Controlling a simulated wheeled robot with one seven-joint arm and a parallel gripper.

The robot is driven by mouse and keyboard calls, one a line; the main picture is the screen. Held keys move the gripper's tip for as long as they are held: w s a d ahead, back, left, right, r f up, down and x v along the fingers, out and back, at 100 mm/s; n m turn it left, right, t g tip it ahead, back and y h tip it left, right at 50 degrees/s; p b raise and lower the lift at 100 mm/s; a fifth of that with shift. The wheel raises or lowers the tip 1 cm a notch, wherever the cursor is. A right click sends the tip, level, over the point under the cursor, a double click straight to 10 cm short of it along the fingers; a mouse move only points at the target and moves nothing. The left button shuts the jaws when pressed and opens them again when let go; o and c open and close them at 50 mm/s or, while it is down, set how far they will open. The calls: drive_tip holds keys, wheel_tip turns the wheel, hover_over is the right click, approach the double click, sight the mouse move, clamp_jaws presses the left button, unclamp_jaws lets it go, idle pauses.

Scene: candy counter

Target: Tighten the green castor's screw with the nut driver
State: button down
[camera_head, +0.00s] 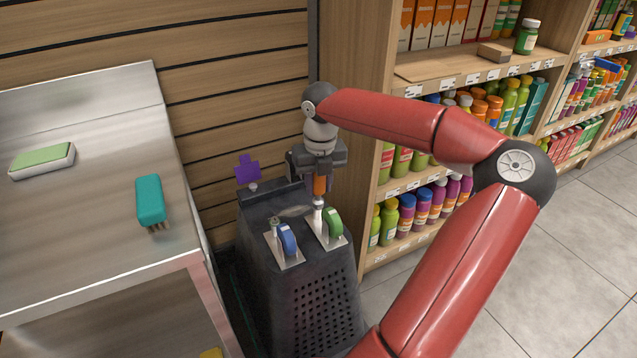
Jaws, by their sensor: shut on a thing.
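The green castor (333,226) stands wheel up on a metal plate on top of a dark grey perforated box (308,299). My gripper (319,176) is above the box, shut on the nut driver (319,187), whose orange handle shows below the jaws. The driver is upright. Its metal shank points down at the far end of the green castor's plate. The screw there is hidden by the driver, and I cannot tell whether the tip is seated on it. A blue castor (288,240) on its own plate sits to the left, with a screw (274,225) standing up behind it.
A purple cross-shaped piece (247,170) stands at the box's back left corner. A steel counter (90,215) to the left holds a teal brush (150,201) and a green-topped sponge (42,160). Shelves of bottles (408,207) stand close on the right.

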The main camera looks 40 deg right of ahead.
drive_tip(key=shift+m, duration=0.6)
drive_tip(key=shift+f, duration=0.15)
idle(0.3)
